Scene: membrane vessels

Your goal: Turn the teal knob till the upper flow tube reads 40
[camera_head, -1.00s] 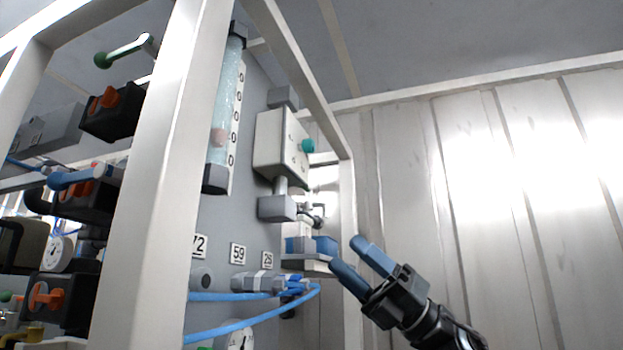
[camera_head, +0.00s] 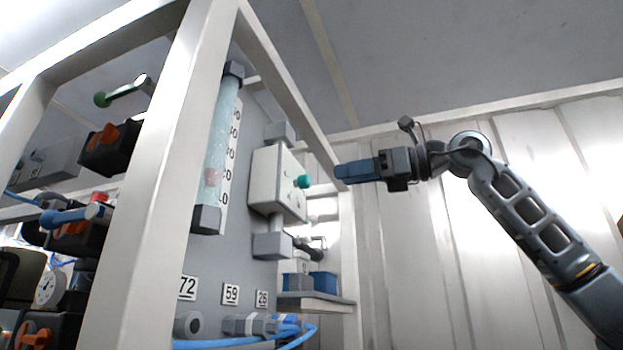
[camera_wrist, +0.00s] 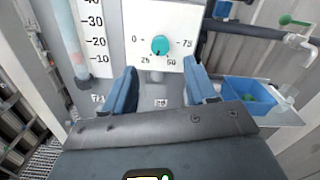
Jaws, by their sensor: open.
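The teal knob (camera_head: 303,181) sits on the front of a white box (camera_head: 272,178). In the wrist view the knob (camera_wrist: 160,45) is on a dial marked 0, 25, 50 and 75, with its dark mark pointing down-left towards 25. The upper flow tube (camera_head: 222,125) stands left of the box, with a pinkish float (camera_head: 212,177) near its low marks; the exact reading is unclear. My gripper (camera_head: 340,172) is open and empty, right of the knob and apart from it. In the wrist view the knob shows ahead between the fingertips of my gripper (camera_wrist: 158,68).
A pale frame post (camera_head: 165,170) and a slanted beam (camera_head: 290,95) border the panel. A blue bin (camera_wrist: 250,94) stands on a shelf (camera_head: 318,303) below right of the box. Pipes run at the right in the wrist view. The space right of the knob is otherwise clear.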

